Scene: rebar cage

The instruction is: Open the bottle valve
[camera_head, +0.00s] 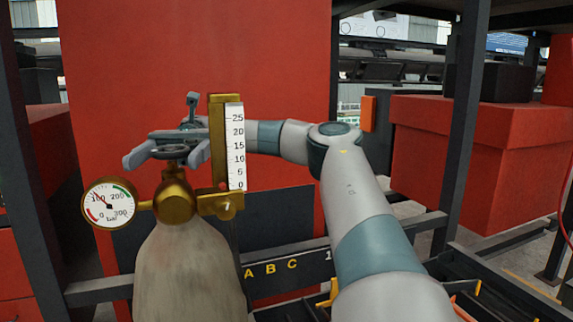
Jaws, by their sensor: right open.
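The gas bottle (188,272) is grey and stands upright at the lower left of the head view. A brass valve body (175,200) sits on its neck, with a dark round valve handwheel (173,153) on top. A round pressure gauge (109,203) is on the left of the valve, and a brass flowmeter with a white scale (235,147) is on its right. My right gripper (166,160) is open at the handwheel, with its fingers on either side of it. Whether they touch it I cannot tell. My left gripper is not in view.
A large red panel (200,50) stands close behind the bottle. Dark frame posts (463,120) and a red box (480,150) are at the right. A dark rail with the letters A B C (285,264) runs low beside the bottle. The flowmeter stands close to my right wrist.

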